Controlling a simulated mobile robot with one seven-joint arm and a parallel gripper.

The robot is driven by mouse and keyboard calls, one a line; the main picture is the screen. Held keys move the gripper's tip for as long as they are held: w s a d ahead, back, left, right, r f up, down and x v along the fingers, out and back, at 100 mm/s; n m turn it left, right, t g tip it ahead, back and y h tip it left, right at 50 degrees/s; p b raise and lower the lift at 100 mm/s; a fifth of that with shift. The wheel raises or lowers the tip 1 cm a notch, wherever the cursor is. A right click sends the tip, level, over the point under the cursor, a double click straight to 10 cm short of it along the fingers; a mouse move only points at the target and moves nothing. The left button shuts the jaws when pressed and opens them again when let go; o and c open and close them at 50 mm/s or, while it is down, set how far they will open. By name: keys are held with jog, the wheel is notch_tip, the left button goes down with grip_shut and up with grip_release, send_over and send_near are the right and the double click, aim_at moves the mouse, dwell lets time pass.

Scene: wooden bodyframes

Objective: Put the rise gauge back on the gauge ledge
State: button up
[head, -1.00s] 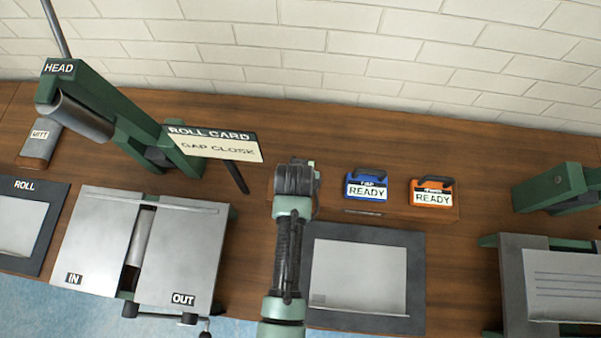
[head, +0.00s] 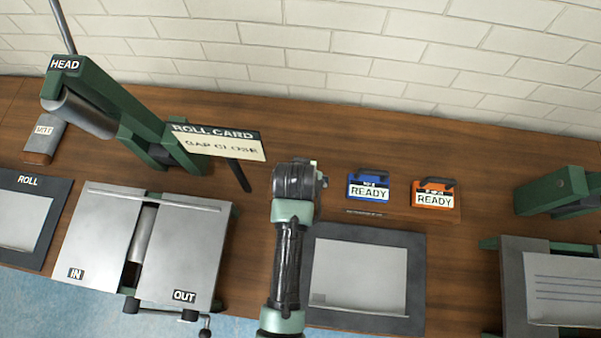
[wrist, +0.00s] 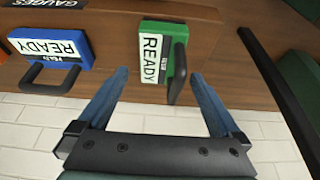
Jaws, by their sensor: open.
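The green gauge (wrist: 153,52) with a READY label and dark handle is the likely rise gauge; its small name label is unreadable. In the wrist view it sits on the wooden gauge ledge (wrist: 112,52), to the right of the blue gauge (wrist: 50,45). My gripper (wrist: 160,75) is open, its blue fingers apart on either side of the green gauge's handle end, not visibly pressed on it. In the head view my wrist hides nearly all of the green gauge; the ledge (head: 400,212) shows to the right.
The blue gauge (head: 368,187) and an orange gauge (head: 433,193) stand on the ledge. A grey-framed plate (head: 360,277) lies in front of it. The roll card sign (head: 215,142) and green head arm (head: 120,105) rise at left. A brick wall is behind.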

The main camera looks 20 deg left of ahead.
jog(key=a+v, duration=0.1)
jog(key=v, duration=0.7)
jog(key=w+d+r+t, duration=0.1)
jog(key=w+r+t, duration=0.35)
jog(key=r, duration=0.55)
jog(key=w+d+r+m+t, duration=0.1)
jog(key=w+r+t, duration=0.2)
jog(key=w+r, duration=0.55)
jog(key=w+d+r+t, duration=0.1)
jog(key=w+r+t, duration=0.15)
jog(key=r, duration=0.95)
jog(key=s+d+r+t, duration=0.2)
jog(key=s+r+t, duration=0.2)
jog(key=r, duration=0.7)
jog(key=s+d+r+t, duration=0.2)
jog(key=s+r+t, duration=0.2)
jog(key=r, duration=0.7)
jog(key=s+d+r+m+t+h, duration=0.1)
jog(key=s+r+t, duration=0.3)
jog(key=r, duration=0.8)
jog(key=shift+s+d+t, duration=0.15)
jog(key=shift+d+t, duration=0.35)
jog(key=shift+d, duration=0.1)
jog(key=shift+f, duration=0.2)
